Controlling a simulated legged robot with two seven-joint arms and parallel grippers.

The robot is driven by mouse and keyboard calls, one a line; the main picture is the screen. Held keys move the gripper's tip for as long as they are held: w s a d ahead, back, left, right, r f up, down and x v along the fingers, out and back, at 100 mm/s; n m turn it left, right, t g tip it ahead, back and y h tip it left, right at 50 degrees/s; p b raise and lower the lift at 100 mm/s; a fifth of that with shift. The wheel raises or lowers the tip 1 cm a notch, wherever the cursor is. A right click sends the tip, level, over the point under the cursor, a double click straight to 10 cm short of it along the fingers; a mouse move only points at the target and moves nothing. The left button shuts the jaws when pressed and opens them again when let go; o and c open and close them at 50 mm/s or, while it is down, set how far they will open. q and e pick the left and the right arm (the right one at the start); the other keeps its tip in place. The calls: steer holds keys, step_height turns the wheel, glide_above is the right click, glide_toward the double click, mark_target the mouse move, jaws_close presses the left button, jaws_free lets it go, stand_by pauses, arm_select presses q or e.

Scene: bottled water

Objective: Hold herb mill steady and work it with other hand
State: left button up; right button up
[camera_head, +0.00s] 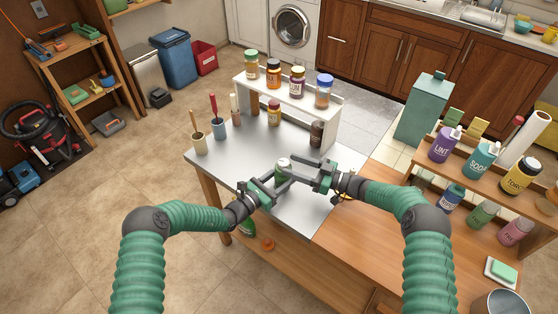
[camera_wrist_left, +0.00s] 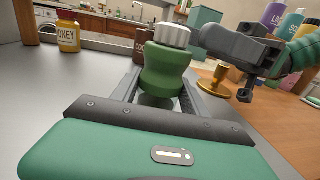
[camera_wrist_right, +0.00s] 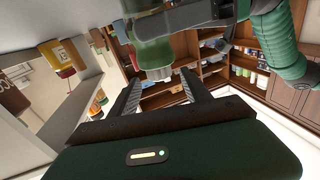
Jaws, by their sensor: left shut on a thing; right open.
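The herb mill is green with a silver cap and stands upright in the left wrist view (camera_wrist_left: 163,68). My left gripper (camera_wrist_left: 160,95) is shut around the mill's lower body. My right gripper (camera_head: 304,173) is open and empty, to the right of the mill in the head view. In the right wrist view the mill (camera_wrist_right: 152,52) and its cap lie just beyond the right gripper's open fingers (camera_wrist_right: 160,90), not between them.
A white shelf (camera_head: 336,103) with several jars stands at the back of the metal worktop (camera_head: 240,160). Two utensil cups (camera_head: 198,144) stand at the left. A brass stand (camera_wrist_left: 213,82) is to the right of the mill. Bottles on a wooden rack (camera_head: 480,165) line the right.

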steer(key=v, duration=0.5)
steer(key=shift+f, duration=0.1)
steer(key=m+t+h, duration=0.7)
steer(key=t, duration=0.1)
glide_toward(281, 159)
steer(key=shift+t+h, duration=0.3)
steer(key=shift+h, duration=0.1)
steer(key=x, duration=1.1)
steer(key=shift+w+a+f, duration=0.15)
steer(key=shift+a+f, duration=0.15)
steer(key=shift+f, duration=0.05)
jaws_close()
